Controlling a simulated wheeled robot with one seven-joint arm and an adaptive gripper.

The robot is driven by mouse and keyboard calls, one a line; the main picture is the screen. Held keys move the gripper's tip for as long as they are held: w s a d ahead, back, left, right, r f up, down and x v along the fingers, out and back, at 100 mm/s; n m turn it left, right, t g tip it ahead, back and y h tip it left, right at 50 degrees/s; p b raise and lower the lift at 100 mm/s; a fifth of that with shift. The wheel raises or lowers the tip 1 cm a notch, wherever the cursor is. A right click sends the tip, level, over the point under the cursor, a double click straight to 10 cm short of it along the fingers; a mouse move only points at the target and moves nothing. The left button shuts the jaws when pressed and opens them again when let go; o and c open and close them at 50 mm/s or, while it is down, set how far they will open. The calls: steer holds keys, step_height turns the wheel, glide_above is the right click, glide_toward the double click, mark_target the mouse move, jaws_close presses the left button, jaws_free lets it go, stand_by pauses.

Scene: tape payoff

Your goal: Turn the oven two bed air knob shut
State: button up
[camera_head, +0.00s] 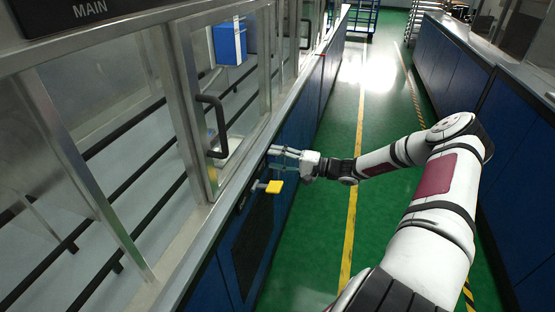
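The blue cabinet front (292,125) below the glazed enclosure runs along the left of the aisle. A yellow handle or tag (274,187) sticks out from this front. I cannot read any label that says whether it is the oven two bed air knob. My gripper (276,161) is just above and beyond the yellow part, with its fingers pointing left at the cabinet front. The fingertips are small here, so I cannot tell whether they touch anything or hold something. A dark round part (241,203) sits on the front to the left of the yellow one.
A glass door with a black handle (212,126) stands above the ledge (181,240). A blue box (229,43) is behind the glass. The green floor aisle (325,215) is clear apart from my arm. More blue cabinets (520,170) line the right side.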

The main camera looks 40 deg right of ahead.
steer(key=shift+d, duration=0.1)
steer(key=v, duration=1.2)
stand_by(0.4)
